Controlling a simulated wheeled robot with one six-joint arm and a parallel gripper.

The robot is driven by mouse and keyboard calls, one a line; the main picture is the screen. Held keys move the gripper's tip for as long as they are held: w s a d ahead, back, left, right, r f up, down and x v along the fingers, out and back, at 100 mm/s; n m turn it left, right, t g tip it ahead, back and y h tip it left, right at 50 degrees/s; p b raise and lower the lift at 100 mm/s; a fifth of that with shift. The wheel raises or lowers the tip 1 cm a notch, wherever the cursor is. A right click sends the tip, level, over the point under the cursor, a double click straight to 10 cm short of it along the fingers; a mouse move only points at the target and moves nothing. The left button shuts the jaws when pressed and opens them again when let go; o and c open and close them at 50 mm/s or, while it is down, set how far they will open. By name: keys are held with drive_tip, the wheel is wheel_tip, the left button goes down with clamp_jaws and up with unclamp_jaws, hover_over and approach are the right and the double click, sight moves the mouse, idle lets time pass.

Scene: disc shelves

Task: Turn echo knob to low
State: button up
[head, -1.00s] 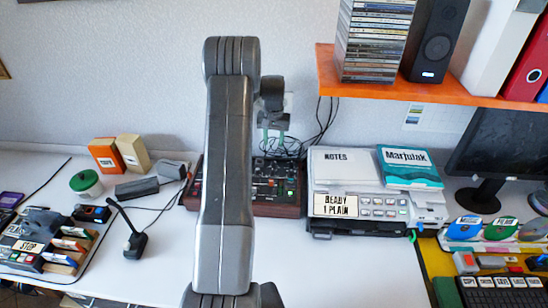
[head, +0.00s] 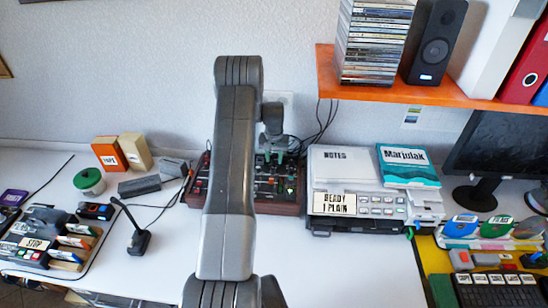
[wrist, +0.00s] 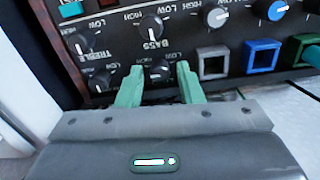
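The dark mixer with wooden sides (head: 275,208) stands on the white desk against the wall, partly hidden by my arm. My gripper (head: 278,158) is over its rear part. In the wrist view, my gripper's green fingers (wrist: 159,68) are open. A dark knob with a white pointer (wrist: 158,74) sits between the fingertips, with "LOW" and "HIGH" marked near it. I cannot tell whether they touch it. Knobs next to the labels "BASS" (wrist: 150,24) and "TREBLE" (wrist: 78,43) are nearby. I cannot read an "echo" label in either view.
Grey and blue square buttons (wrist: 262,57) and light-topped knobs lie right of the fingers. A white printer (head: 330,180) stands right of the mixer, and a small microphone (head: 137,240) left. An orange shelf (head: 440,95) overhangs at right. The front desk is clear.

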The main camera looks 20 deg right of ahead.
clamp_jaws()
drive_tip(key=n+b, duration=0.2)
drive_tip(key=b, duration=0.1)
drive_tip(key=shift+f+b, duration=0.25)
drive_tip(key=shift+b, duration=0.05)
drive_tip(key=shift+r+n+b, duration=0.2)
drive_tip(key=shift+n+b, duration=1.4)
drive_tip(key=shift+n, duration=0.5)
drive_tip(key=shift+o, duration=1.2)
unclamp_jaws()
